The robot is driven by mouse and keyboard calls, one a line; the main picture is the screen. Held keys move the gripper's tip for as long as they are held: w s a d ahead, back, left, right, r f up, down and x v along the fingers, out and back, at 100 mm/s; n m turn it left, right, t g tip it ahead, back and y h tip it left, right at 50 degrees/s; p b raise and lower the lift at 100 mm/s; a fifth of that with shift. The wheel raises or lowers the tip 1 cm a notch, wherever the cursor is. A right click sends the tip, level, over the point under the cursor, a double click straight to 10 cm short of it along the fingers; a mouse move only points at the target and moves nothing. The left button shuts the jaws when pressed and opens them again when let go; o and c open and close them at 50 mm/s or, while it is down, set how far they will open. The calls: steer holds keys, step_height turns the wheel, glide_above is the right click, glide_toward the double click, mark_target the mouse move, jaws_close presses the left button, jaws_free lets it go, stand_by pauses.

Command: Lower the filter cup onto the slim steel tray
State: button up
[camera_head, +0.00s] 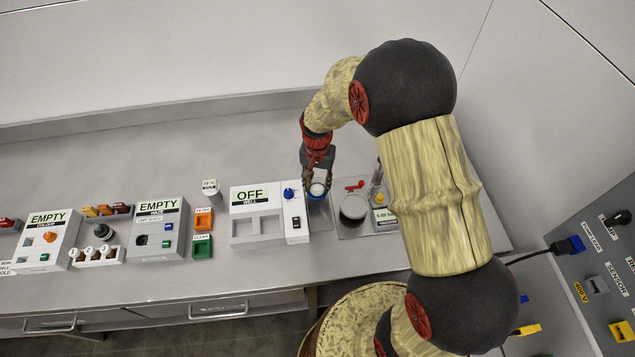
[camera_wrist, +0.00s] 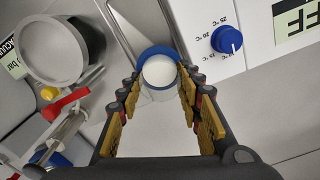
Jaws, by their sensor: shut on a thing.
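The filter cup (camera_head: 318,190) is a small round piece with a white top and a blue rim. In the wrist view the cup (camera_wrist: 159,71) sits between the fingertips. My gripper (camera_wrist: 160,88) is shut on it, with yellow-padded fingers on both sides. In the head view my gripper (camera_head: 317,181) points down just right of the white box marked OFF. A narrow grey strip that looks like the slim steel tray (camera_head: 320,219) shows below the cup. Its edge (camera_wrist: 122,28) also shows in the wrist view. I cannot tell whether the cup touches it.
The white OFF box (camera_head: 256,224) with a blue dial (camera_head: 289,194) stands close on the left. A dark-rimmed vessel (camera_head: 353,209) and a red lever (camera_head: 354,185) stand close on the right. The counter behind is clear.

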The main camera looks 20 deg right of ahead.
mark_target(317, 188)
steer(key=shift+f+b, duration=1.25)
steer(key=shift+f, duration=1.1)
steer(key=o, duration=1.2)
steer(key=shift+o, duration=0.2)
steer(key=shift+r, duration=0.1)
steer(key=shift+w+r, duration=0.15)
steer(key=shift+r, duration=0.1)
step_height(317, 188, up, 11)
steer(key=shift+s+r, duration=0.15)
steer(key=shift+s, duration=0.1)
steer(key=shift+d, duration=0.1)
